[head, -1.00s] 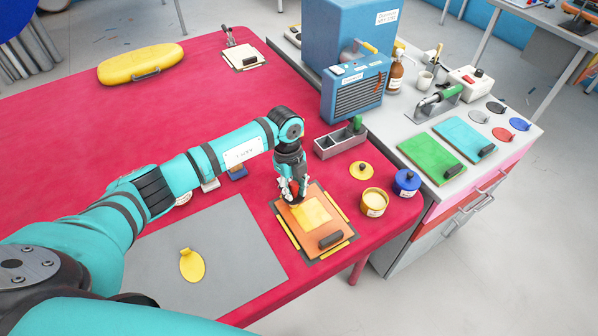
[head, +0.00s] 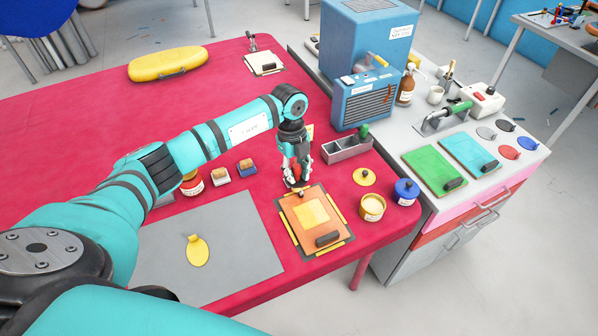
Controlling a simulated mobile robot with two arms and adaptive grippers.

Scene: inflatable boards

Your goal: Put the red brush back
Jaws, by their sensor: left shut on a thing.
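My left gripper (head: 296,180) hangs fingers down just beyond the far edge of the orange board (head: 310,232). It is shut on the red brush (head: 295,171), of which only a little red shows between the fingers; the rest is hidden. A grey holder with compartments (head: 342,155) stands to the right of the gripper and apart from it. A green-handled brush (head: 363,131) stands in the holder's right part. My right gripper is out of view.
A yellow tub (head: 372,207), a blue pot (head: 405,192) and a yellow lid (head: 364,176) stand right of the board. A red-labelled jar (head: 192,184) and two small blocks are left. The blue heater box (head: 367,98) stands behind the holder.

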